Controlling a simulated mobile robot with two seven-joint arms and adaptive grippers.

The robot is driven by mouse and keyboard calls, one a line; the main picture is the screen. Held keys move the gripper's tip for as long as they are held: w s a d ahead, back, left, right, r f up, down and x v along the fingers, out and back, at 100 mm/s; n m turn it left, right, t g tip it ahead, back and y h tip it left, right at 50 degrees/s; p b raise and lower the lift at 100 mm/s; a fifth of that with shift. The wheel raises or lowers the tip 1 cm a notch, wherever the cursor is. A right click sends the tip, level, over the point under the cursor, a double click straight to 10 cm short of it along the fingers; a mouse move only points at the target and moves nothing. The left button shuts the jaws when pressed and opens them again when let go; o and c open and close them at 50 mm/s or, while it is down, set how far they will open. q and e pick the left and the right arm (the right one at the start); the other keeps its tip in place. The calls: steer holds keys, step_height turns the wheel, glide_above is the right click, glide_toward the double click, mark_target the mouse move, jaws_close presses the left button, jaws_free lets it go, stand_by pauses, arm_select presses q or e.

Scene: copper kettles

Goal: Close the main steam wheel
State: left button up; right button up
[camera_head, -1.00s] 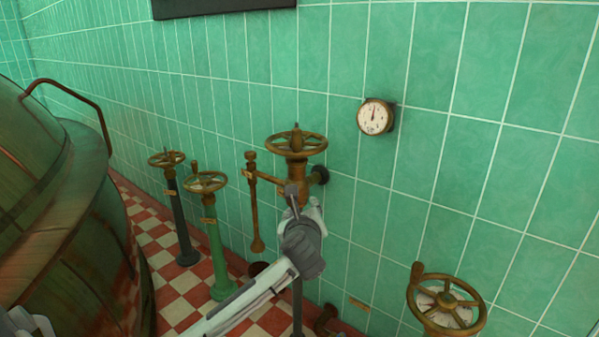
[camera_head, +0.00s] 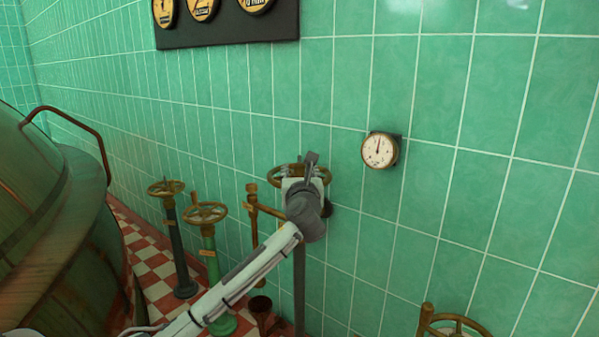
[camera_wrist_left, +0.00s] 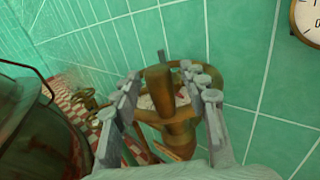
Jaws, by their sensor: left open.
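A brass handwheel (camera_head: 274,176) sits on a valve at the green tiled wall, partly hidden behind my left gripper (camera_head: 304,172) in the head view. In the left wrist view the wheel (camera_wrist_left: 232,82) lies ahead, with an upright brass post (camera_wrist_left: 160,90) between my two open fingers. The fingers are apart on either side of the post; whether either touches the wheel I cannot tell. A round white gauge (camera_head: 379,150) hangs on the wall to the right of this wheel. My right gripper is not in view.
Two more handwheels stand to the left, on a dark post (camera_head: 178,245) and a green post (camera_head: 210,256). Another brass wheel (camera_head: 455,328) is at lower right. A large copper kettle (camera_head: 55,230) fills the left. A dark gauge panel (camera_head: 230,32) hangs above.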

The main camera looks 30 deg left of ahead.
arm_select(q)
jaws_close()
stand_by(0.3)
steer(key=shift+a, duration=0.1)
